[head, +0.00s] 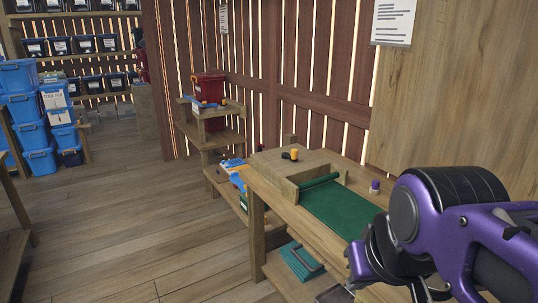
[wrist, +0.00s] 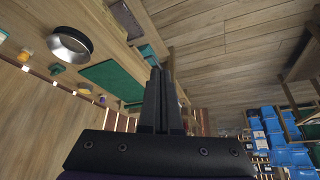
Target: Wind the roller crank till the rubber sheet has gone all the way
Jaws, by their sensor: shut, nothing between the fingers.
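The dark green rubber sheet (head: 345,207) lies flat along the wooden bench, its far end at a green roller (head: 318,181) on a wooden block. A yellow and black knob (head: 290,154), which looks like the crank handle, sits on top of that block. The sheet also shows in the wrist view (wrist: 112,80), beyond my fingers. My gripper (wrist: 160,72) is shut and empty, with its fingers side by side, apart from the sheet and the knob. In the head view my purple arm covers the bench's near right end, and my fingertips cannot be made out.
A small purple-capped item (head: 375,187) stands on the bench beside the sheet. A silver-rimmed round object (wrist: 70,42) is on the bench in the wrist view. A red bin (head: 208,88) stands on a shelf behind. Blue bins (head: 38,130) are stacked at left. The floor between is clear.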

